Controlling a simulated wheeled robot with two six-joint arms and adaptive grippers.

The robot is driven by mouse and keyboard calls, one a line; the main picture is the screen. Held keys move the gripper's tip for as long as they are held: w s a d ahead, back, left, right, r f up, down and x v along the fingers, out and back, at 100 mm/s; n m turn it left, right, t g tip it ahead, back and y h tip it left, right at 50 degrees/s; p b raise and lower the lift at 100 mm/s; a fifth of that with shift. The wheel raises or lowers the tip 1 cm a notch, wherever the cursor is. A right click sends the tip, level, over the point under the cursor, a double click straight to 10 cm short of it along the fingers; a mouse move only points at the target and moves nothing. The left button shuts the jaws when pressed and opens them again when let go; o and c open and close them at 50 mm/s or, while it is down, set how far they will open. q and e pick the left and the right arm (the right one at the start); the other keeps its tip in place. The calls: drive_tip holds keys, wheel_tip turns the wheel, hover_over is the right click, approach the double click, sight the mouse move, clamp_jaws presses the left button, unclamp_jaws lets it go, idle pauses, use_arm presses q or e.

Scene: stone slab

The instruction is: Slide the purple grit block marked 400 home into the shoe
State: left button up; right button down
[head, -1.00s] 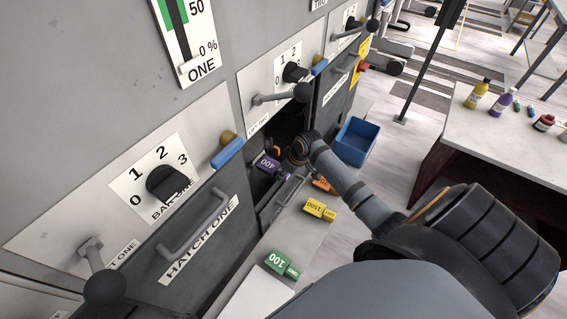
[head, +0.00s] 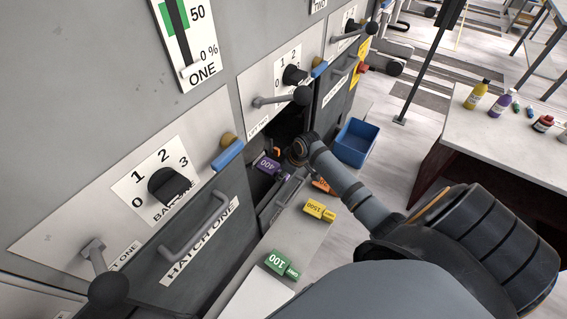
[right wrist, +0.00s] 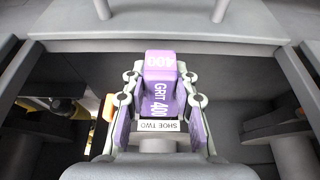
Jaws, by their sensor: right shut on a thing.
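The purple grit block marked 400 (right wrist: 161,88) is in the right wrist view, centred between the two fingers of my right gripper (right wrist: 160,108), which is shut on it. The shoe, with a label reading SHOE TWO (right wrist: 158,125), shows just below the block in that view; how deep the block sits in it is hard to tell. In the head view the purple block (head: 267,165) shows at the open hatch, left of my right arm's wrist. The right fingers are mostly hidden there. My left gripper is not in view.
A yellow block (head: 315,208), a green block marked 100 (head: 281,264) and an orange block (head: 323,185) lie on the ledge. A blue bin (head: 355,142) stands beyond the arm. Hatch one's handle (head: 195,220) and the lever knobs stick out from the panel.

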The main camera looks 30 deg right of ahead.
sight(264, 163)
drive_tip(key=shift+w+a+b, duration=0.3)
drive_tip(key=shift+w+a, duration=0.1)
drive_tip(key=shift+w, duration=0.5)
drive_tip(key=shift+w+a+b, duration=0.25)
drive_tip(key=shift+w+a, duration=0.1)
drive_tip(key=shift+w, duration=0.5)
drive_tip(key=shift+w+a, duration=0.15)
drive_tip(key=shift+w, duration=0.2)
idle(0.6)
drive_tip(key=shift+w, duration=0.25)
drive_tip(key=shift+w+a, duration=0.2)
drive_tip(key=shift+w, duration=0.1)
drive_tip(key=shift+w+a+b, duration=0.25)
drive_tip(key=shift+w+b, duration=0.05)
drive_tip(key=shift+w, duration=0.3)
drive_tip(key=shift+w+a+b, duration=0.25)
drive_tip(key=shift+w+b, duration=0.05)
drive_tip(key=shift+w, duration=0.3)
idle(0.3)
drive_tip(key=c, duration=1)
unclamp_jaws()
